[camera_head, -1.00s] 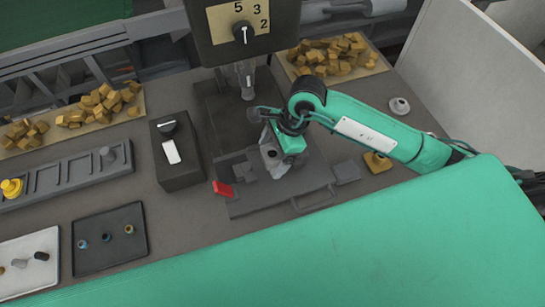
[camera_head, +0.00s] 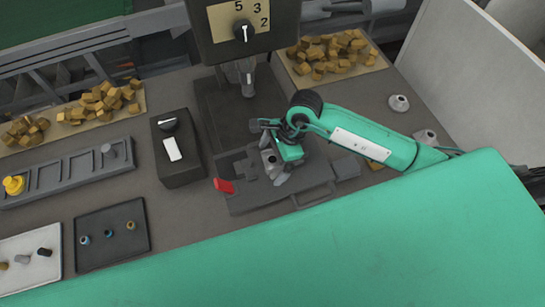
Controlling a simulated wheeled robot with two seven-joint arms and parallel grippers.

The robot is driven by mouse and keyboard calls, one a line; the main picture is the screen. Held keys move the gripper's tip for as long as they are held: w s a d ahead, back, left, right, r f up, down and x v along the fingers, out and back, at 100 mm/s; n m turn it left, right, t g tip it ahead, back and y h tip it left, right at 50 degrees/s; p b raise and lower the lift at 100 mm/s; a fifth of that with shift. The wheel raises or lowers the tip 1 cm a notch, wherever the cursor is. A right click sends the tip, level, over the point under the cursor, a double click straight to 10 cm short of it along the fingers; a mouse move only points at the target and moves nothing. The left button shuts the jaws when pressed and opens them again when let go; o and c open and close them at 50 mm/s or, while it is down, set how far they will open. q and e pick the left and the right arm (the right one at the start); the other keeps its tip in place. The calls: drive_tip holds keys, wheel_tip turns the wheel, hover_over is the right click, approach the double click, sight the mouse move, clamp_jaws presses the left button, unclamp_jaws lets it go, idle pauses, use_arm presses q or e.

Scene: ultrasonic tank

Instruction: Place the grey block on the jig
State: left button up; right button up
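The grey jig (camera_head: 237,205) is a flat fixture with a red lever (camera_head: 224,185) at its left, below the machine's spindle. My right gripper (camera_head: 274,161) is low over the middle of the jig, pointing down. A light grey block with a dark round hole (camera_head: 269,164) shows between its fingers, at or just above the jig. I cannot tell whether the fingers press on it or whether it rests on the jig. The gripper body hides part of it. A flat grey piece (camera_head: 346,167) sits at the jig's right edge. My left gripper is not in view.
The machine head with a dial (camera_head: 243,33) stands behind the jig. A black switch box (camera_head: 180,167) is to the left. Grey fittings (camera_head: 398,103) stand at the right. Brown chunks lie on trays at the back.

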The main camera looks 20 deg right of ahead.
drive_tip(key=shift+r, duration=0.15)
drive_tip(key=b+v, duration=0.2)
drive_tip(key=v, duration=1)
drive_tip(key=shift+b, duration=0.4)
